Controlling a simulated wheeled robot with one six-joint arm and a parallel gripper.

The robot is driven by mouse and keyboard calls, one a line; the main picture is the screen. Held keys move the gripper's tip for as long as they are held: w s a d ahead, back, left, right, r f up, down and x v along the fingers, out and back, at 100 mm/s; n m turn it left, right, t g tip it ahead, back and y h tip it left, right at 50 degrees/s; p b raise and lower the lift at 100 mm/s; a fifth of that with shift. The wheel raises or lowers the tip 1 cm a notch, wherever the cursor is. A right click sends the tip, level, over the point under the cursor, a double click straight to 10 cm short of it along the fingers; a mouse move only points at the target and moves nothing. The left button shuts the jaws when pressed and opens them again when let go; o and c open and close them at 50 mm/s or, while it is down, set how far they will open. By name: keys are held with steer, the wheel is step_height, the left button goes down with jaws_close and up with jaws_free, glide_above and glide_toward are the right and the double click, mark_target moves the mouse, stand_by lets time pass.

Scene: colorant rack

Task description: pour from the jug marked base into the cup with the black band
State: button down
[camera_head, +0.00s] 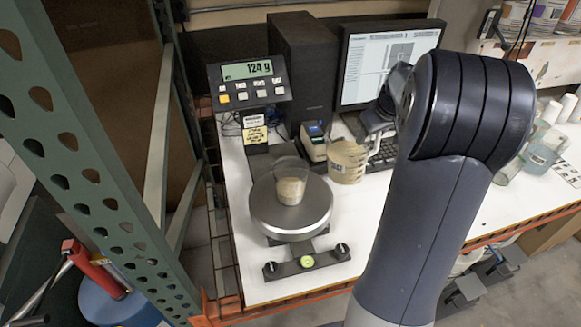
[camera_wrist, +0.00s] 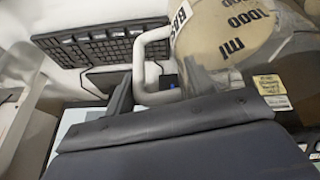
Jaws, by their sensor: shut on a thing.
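The jug marked base (camera_head: 347,161) is clear with beige contents and stands close to upright right of the scale. In the wrist view the jug (camera_wrist: 222,35) shows the letters "BAS" and "1000 MI". My gripper (camera_wrist: 150,93) is shut on its pale handle (camera_wrist: 142,62); in the head view my gripper (camera_head: 377,118) is partly hidden by my arm. A clear cup (camera_head: 291,184) with beige contents stands upright on the scale's round pan (camera_head: 290,222). I cannot make out a black band on it. I cannot tell whether the jug touches the table.
The scale display (camera_head: 248,70) reads 124 g. A small label printer (camera_head: 314,141), a black speaker-like box (camera_head: 302,70), a monitor (camera_head: 388,60) and a keyboard (camera_head: 385,152) stand behind. A green rack post (camera_head: 95,170) is at left. Several clear cups (camera_head: 540,155) stand at right.

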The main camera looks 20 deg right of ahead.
mark_target(354, 120)
steer(key=shift+s+a+r+n+t+h, duration=0.15)
steer(key=shift+a+r+n+t+h, duration=0.1)
steer(key=shift+a+r+h, duration=0.75)
steer(key=shift+s+a+r+n+t+h, duration=0.2)
steer(key=shift+a+r+h, duration=0.65)
steer(key=shift+a+h, duration=0.3)
steer(key=shift+s+a+r+n+t+h, duration=0.15)
steer(key=shift+a+r+n+h, duration=0.1)
steer(key=shift+a+r+h, duration=0.85)
steer(key=shift+a, duration=0.1)
steer(key=shift+s+a+r+n+t+h+b, duration=0.1)
steer(key=shift+a+r+n+t+h+b, duration=0.1)
steer(key=shift+a+r+h+b, duration=0.7)
steer(key=shift+s+a+r+n+t+h+b, duration=0.1)
steer(key=shift+a+r+t+h+b, duration=0.15)
steer(key=shift+r+h+b, duration=0.65)
stand_by(2.0)
steer(key=shift+f+y+b, duration=0.2)
steer(key=shift+y+b, duration=0.1)
steer(key=shift+y, duration=0.15)
